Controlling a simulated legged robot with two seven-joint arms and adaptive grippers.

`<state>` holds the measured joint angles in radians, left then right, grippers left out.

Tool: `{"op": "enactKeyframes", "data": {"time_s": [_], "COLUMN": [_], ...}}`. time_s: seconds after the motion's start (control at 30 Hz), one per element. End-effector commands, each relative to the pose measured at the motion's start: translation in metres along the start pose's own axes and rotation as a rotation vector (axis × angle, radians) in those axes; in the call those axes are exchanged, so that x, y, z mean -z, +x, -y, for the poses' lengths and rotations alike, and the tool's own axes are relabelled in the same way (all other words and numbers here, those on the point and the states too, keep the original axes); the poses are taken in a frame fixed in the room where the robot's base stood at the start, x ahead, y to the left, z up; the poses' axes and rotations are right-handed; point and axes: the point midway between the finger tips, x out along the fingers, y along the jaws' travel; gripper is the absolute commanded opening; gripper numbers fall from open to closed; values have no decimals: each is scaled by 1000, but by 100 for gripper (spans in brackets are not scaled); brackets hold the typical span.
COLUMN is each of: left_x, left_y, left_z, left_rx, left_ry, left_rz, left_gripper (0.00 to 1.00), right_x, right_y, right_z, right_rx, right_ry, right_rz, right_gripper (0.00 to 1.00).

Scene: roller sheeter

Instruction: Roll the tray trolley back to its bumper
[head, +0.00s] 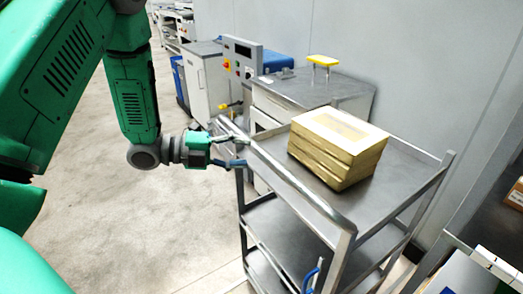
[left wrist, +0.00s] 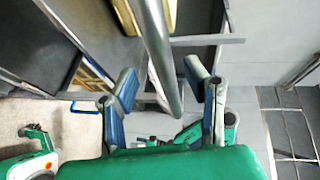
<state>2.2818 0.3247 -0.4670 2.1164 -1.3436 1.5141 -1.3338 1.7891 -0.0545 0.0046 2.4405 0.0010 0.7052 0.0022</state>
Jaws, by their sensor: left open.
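The tray trolley (head: 400,170) is a steel cart with several shelves, right of centre in the head view. A stack of pale yellow boxes (head: 337,150) lies on its top shelf. My left gripper (head: 241,153) is at the near-left side of the trolley, by its rounded top rail (head: 318,203). In the left wrist view its fingers (left wrist: 163,75) are spread, and the round steel bar (left wrist: 158,45) runs between or just beyond them; contact cannot be told. My right gripper is not seen. I cannot pick out the bumper.
A steel cabinet (head: 315,88) with a yellow-topped handle stands behind the trolley, beside a control panel (head: 242,55). A grey wall (head: 430,70) runs along the right. Another bench (head: 480,225) is at the right edge. The floor (head: 130,220) left of the trolley is clear.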

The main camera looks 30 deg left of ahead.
Motion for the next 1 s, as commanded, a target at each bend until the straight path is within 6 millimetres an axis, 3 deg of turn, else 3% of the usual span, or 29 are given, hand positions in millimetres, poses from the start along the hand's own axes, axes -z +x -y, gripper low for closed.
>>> {"op": "enactKeyframes", "data": {"time_s": [0.1, 0.3, 0.67, 0.8, 1.0], "left_x": [0, 2, 0, 0, -1], "left_y": [22, 44, 48, 48, 48], "left_z": [0, 1, 0, 0, -1], "left_rx": [-1, -2, 0, 0, -3], "left_ry": [0, 2, -1, -1, -1], "left_rz": [-1, 0, 2, 1, 3], "left_gripper": [42, 42, 42, 0, 0], "right_x": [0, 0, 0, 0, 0], "right_y": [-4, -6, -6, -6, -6], "right_z": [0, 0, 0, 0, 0], "right_rx": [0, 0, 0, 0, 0], "right_ry": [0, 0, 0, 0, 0], "right_rz": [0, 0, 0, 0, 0], "right_gripper": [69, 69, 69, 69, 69]}}
